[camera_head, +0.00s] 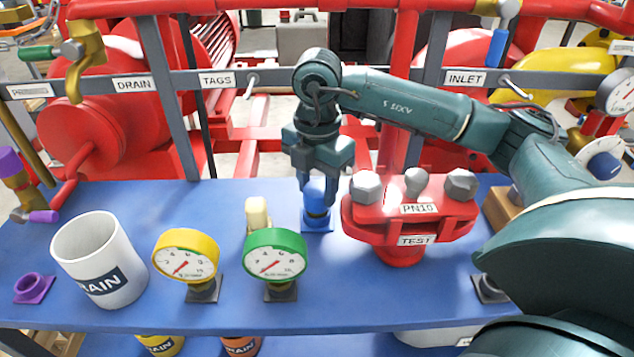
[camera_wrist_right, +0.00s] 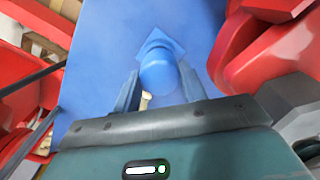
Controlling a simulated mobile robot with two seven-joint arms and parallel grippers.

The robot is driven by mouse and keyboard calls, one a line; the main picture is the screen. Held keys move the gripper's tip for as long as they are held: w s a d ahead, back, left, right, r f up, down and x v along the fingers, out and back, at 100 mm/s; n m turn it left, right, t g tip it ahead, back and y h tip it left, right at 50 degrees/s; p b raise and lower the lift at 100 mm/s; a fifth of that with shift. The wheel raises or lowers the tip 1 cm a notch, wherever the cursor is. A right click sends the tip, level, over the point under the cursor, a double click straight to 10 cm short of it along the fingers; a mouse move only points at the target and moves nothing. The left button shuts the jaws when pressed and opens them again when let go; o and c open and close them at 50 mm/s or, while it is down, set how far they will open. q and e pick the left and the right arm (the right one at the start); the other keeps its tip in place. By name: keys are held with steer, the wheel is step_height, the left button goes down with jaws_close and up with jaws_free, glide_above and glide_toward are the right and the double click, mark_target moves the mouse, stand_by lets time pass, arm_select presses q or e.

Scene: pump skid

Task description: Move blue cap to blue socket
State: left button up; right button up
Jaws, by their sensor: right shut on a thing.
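The blue cap (camera_head: 315,194) is between the fingers of my right gripper (camera_head: 318,178), which points down and is shut on it. The blue socket (camera_head: 317,224), a short blue fitting on a square blue plate, stands on the blue table directly below the cap. In the right wrist view the rounded cap (camera_wrist_right: 159,72) sits between the two fingers (camera_wrist_right: 158,88), lined up with the blue square plate (camera_wrist_right: 168,36) beyond it. I cannot tell whether the cap is fully seated in the socket or just above it. My left gripper is not in view.
A red flange (camera_head: 405,215) with grey bolts stands close right of the socket. A green gauge (camera_head: 275,256), a cream piece (camera_head: 257,213) and a yellow gauge (camera_head: 187,256) stand to the left. A white mug (camera_head: 100,262) and purple ring (camera_head: 34,288) are further left.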

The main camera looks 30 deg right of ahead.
steer(key=shift+f+b, duration=0.6)
steer(key=shift+f, duration=0.2)
steer(key=o, duration=1.2)
